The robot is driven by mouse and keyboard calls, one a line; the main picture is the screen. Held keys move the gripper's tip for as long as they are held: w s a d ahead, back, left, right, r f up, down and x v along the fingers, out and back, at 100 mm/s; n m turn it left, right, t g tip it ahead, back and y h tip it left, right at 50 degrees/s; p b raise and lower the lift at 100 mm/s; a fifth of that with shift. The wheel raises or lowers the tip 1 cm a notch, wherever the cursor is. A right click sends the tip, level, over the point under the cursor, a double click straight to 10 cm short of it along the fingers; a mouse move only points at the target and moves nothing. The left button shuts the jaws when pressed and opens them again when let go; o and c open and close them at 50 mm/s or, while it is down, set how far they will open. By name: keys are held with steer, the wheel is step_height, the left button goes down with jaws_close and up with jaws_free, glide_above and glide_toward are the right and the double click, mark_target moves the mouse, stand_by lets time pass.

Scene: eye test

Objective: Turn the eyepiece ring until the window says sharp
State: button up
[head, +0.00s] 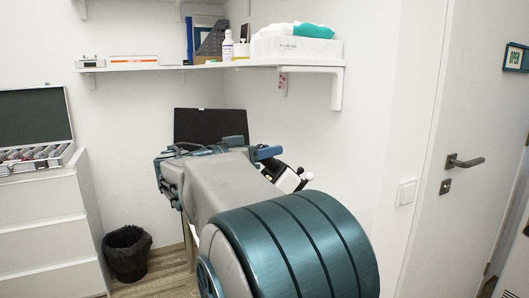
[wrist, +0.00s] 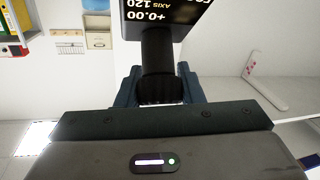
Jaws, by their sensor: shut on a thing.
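The dark ribbed eyepiece ring (wrist: 160,92) sits between the two blue fingers of my gripper (wrist: 160,82) in the wrist view. My gripper is shut on it. A black barrel runs from the ring up to the dark window (wrist: 165,10) at the top edge. Its lettering is upside down and reads "+0.00" and "AXIS 120". A further word is cut off by the frame edge and I cannot read it. In the head view my arm hides the ring and the window. A black and white device part (head: 293,178) shows just right of my arm.
A black panel (head: 210,122) stands behind my arm. A white shelf (head: 215,66) with bottles and boxes hangs above. A drawer cabinet (head: 45,228) with an open lens case (head: 37,118) is at the left, beside a black bin (head: 127,262). A door (head: 480,130) is at the right.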

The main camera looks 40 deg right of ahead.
steer(key=shift+f, duration=0.1)
steer(key=n+t+b, duration=0.2)
steer(key=shift+f+n, duration=0.1)
steer(key=shift+n, duration=0.2)
steer(key=n+t+y+b, duration=0.1)
steer(key=n+t, duration=0.1)
steer(key=n, duration=0.1)
steer(key=shift+w, duration=0.2)
steer(key=n+t+y, duration=0.2)
steer(key=n, duration=0.1)
steer(key=shift+w+n+t, duration=0.1)
steer(key=shift+n+t, duration=0.2)
steer(key=shift+n, duration=0.1)
steer(key=shift+w+a+r+n+t+y+p, duration=0.1)
steer(key=shift+r+n+t+y+p, duration=0.1)
steer(key=shift+n+t+y+p, duration=0.65)
steer(key=n+y+p, duration=0.1)
steer(key=n+p, duration=0.1)
steer(key=n+y+p, duration=0.1)
steer(key=n+p, duration=0.1)
steer(key=p, duration=0.1)
steer(key=shift+w+a+n+y, duration=0.1)
steer(key=shift+a+n+y, duration=0.05)
steer(key=shift+n+y, duration=0.15)
steer(key=p, duration=0.1)
steer(key=n+y+p, duration=0.1)
steer(key=shift+f+n+y+p, duration=0.25)
steer(key=shift+p, duration=0.1)
steer(key=shift+f, duration=0.2)
steer(key=shift+t, duration=0.25)
